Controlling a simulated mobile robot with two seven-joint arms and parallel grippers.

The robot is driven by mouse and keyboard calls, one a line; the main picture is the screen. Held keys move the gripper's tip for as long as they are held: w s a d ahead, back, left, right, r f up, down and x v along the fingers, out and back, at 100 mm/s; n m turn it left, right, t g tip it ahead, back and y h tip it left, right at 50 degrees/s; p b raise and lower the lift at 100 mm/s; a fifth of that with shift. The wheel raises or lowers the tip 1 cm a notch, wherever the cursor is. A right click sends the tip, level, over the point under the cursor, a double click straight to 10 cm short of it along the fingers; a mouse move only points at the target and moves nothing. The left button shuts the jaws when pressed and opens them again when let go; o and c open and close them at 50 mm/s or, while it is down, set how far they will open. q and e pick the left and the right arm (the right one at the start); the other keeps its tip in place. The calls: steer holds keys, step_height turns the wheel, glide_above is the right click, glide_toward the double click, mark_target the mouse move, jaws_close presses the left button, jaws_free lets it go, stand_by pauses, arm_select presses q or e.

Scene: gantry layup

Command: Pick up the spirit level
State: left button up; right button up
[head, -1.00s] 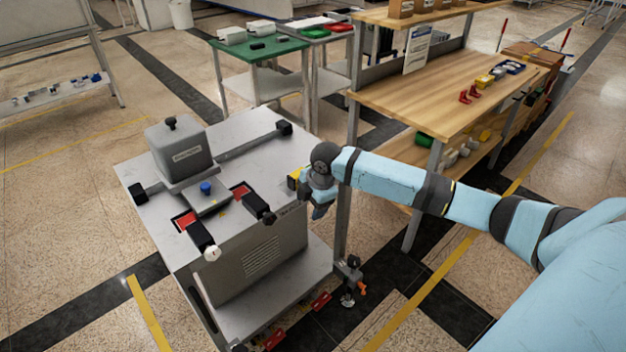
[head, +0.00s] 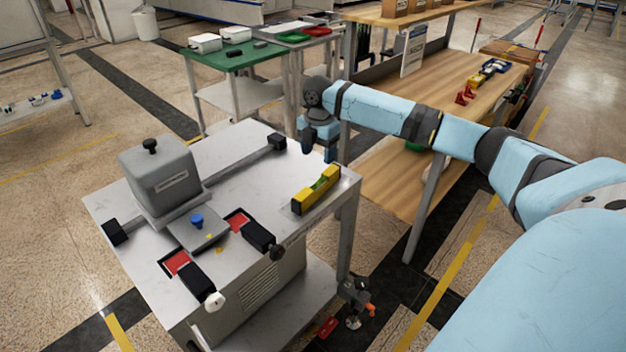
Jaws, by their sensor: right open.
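The yellow spirit level (head: 303,203) has black ends and a green middle. It rests on the grey metal table top (head: 240,178), near its right edge. My right gripper (head: 318,148) is open, above and behind the level at the table's far right corner, apart from it, with nothing seen between its fingers. The fingertips are small and partly hidden by the wrist. My left gripper is not in view.
On the table stand a grey box-shaped block (head: 160,180), a plate with a blue knob (head: 197,222) and black clamps beside red pads. A wooden workbench (head: 450,115) stands at right under my arm. A green table (head: 235,58) stands behind.

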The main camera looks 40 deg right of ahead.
glide_above(318, 181)
steer(key=f, duration=0.4)
steer(key=shift+s+a+f, duration=0.1)
steer(key=shift+s+f, duration=0.1)
steer(key=shift+f, duration=0.1)
steer(key=shift+w+f+b, duration=0.15)
steer(key=shift+f+b, duration=0.15)
steer(key=shift+f, duration=1.2)
steer(key=shift+w+f+b, duration=0.1)
steer(key=shift+f+b, duration=0.2)
steer(key=shift+f, duration=1.2)
steer(key=shift+c, duration=0.4)
steer(key=c, duration=1)
